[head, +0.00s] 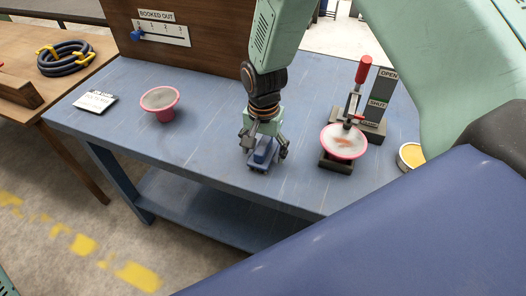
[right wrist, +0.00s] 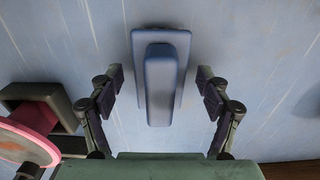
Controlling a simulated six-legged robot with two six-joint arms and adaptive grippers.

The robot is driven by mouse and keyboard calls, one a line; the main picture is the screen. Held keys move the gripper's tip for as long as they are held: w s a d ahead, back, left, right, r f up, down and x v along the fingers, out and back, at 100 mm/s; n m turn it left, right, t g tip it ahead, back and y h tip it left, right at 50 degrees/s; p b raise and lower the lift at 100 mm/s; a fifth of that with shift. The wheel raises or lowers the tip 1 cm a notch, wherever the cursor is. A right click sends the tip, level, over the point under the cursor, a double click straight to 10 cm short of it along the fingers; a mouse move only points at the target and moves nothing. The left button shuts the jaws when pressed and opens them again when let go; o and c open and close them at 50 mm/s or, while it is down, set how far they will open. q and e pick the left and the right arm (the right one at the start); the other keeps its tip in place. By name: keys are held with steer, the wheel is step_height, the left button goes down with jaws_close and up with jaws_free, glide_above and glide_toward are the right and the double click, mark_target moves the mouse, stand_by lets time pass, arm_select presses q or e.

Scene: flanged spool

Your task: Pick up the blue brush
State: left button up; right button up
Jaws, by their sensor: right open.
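The blue brush (head: 262,153) lies on the blue table near its front edge. In the right wrist view the brush (right wrist: 159,82) shows a flat base with a raised long handle on top. My right gripper (head: 264,150) is above the brush, pointing down. In the right wrist view its two fingers (right wrist: 160,85) are spread apart, one on each side of the brush, with a gap on both sides. The gripper holds nothing. My left gripper is not in view.
Right of the gripper, a pink spool (head: 344,143) sits in a dark clamp stand with a red handle (head: 363,69). Another pink spool (head: 160,104) stands at left near a white card (head: 95,102). A yellow-topped tin (head: 411,155) is at right. A wooden board (head: 180,35) rises behind.

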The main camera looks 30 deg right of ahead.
mark_target(263, 143)
steer(key=shift+a, duration=0.1)
steer(key=shift+c, duration=0.9)
steer(key=shift+s+r, duration=0.1)
steer(key=c, duration=1.1)
steer(key=shift+c, duration=0.2)
step_height(263, 143, up, 10)
steer(key=shift+p, duration=0.35)
